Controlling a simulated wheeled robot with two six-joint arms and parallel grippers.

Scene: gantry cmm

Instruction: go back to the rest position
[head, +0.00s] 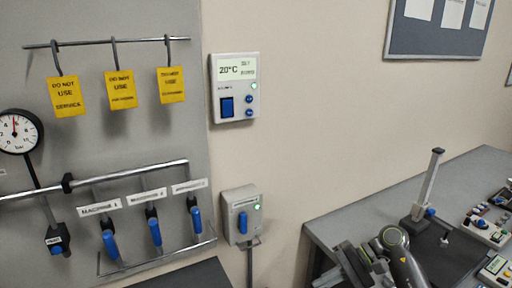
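Part of an arm that looks like my right one, grey with a green ring and a yellow warning mark, rises at the bottom edge, right of centre, in front of the table. Dark blocky parts beside it look like my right gripper (352,267). They are cut off by the lower edge, so I cannot tell whether its fingers are open or what lies between them. My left arm and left gripper are not in view.
A grey table (340,224) at right bears a stand with an upright column (428,185) and several small devices. A grey wall panel (140,75) at left carries yellow tags (121,90), a gauge (18,131) and blue-handled valves (155,231). A thermostat (235,88) and switch box (241,215) hang on the wall.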

